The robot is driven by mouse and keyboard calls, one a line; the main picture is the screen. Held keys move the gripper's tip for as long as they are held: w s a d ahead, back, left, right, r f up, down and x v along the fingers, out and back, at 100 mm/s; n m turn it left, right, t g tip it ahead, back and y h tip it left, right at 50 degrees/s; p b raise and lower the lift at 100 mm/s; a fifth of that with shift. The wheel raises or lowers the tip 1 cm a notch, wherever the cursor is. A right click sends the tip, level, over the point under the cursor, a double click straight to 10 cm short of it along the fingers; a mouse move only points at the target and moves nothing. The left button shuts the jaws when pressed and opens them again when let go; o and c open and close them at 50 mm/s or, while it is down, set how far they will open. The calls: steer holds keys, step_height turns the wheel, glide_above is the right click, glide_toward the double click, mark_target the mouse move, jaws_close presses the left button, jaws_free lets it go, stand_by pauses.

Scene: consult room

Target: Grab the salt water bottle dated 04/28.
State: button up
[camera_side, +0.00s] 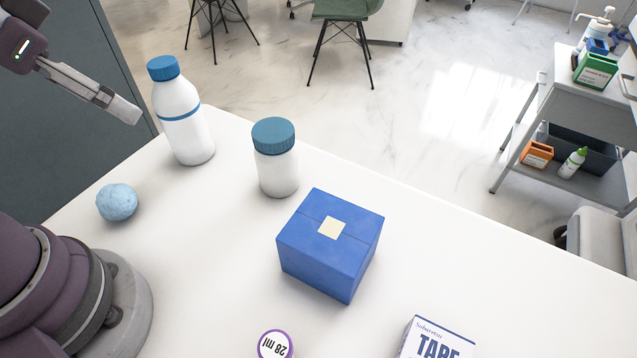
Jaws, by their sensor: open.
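A tall white bottle (186,130) with a blue cap and a blue band stands upright at the back left of the white table. A shorter white bottle (277,172) with a wide blue-teal cap stands upright to its right. No date shows on either bottle, so I cannot tell which is dated 04/28. My gripper (122,106) is at the upper left, to the left of the tall bottle in the picture and apart from it. It is open and empty; only part of its fingers shows.
A blue box (328,262) with a pale square sits mid-table. A light-blue ball (117,202) lies left. A round "28 ml" lid (275,346) and a "TAPE" box (437,340) are at the front. The table's right side (520,300) is clear. A grey cart (590,110) stands beyond.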

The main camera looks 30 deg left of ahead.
step_height(320, 180, up, 5)
steer(key=m+g+y, duration=0.1)
steer(key=m+g, duration=0.4)
steer(key=m, duration=1.2)
glide_above(162, 62)
steer(key=d, duration=0.2)
steer(key=shift+a, duration=0.2)
steer(key=shift+w+a+f+m+g, duration=0.15)
steer(key=shift+a+f+m+g, duration=0.15)
steer(key=shift+f+m, duration=0.15)
steer(key=f, duration=0.6)
steer(key=a+f, duration=0.1)
steer(key=f, duration=0.2)
steer(key=shift+a+f, duration=0.1)
steer(key=shift+f, duration=0.3)
steer(key=c, duration=1.3)
